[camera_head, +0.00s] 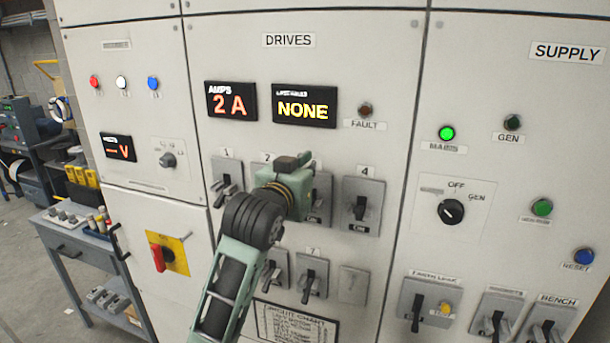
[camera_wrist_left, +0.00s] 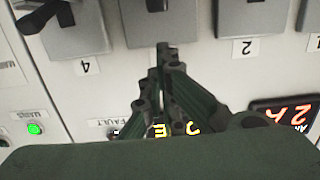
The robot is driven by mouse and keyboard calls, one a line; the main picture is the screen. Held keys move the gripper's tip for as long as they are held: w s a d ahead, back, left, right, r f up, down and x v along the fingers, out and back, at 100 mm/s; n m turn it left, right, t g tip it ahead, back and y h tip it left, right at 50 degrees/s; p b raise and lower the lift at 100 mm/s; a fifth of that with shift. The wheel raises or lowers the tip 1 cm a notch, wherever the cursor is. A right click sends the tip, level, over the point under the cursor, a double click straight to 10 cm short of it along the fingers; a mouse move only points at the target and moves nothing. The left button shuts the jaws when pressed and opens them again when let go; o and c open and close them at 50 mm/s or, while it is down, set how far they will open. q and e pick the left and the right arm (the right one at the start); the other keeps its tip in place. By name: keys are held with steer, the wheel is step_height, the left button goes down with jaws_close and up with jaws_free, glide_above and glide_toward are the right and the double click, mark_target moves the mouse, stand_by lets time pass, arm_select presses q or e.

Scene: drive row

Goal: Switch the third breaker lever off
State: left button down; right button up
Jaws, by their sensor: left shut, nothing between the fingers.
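The third breaker (camera_head: 323,198) is on the white DRIVES panel, mostly hidden behind my left arm in the head view; only its right part shows. In the left wrist view, which is upside down, its grey plate (camera_wrist_left: 137,24) and part of its dark lever (camera_wrist_left: 156,5) show at the top middle. My left gripper (camera_head: 293,161) is in front of the second and third breakers.
Breaker one (camera_head: 227,183) is left and breaker four (camera_head: 362,206) right of my gripper. Breaker two is mostly hidden. More levers (camera_head: 312,279) sit in a lower row. Displays read 2 A (camera_head: 231,101) and NONE (camera_head: 304,106). A dark FAULT lamp (camera_head: 365,110) is nearby.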

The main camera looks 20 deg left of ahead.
arm_select(q)
steer(key=f, duration=0.1)
steer(key=s+f+p, duration=0.1)
steer(key=shift+s+a+f, duration=0.1)
steer(key=shift+s+f, duration=0.2)
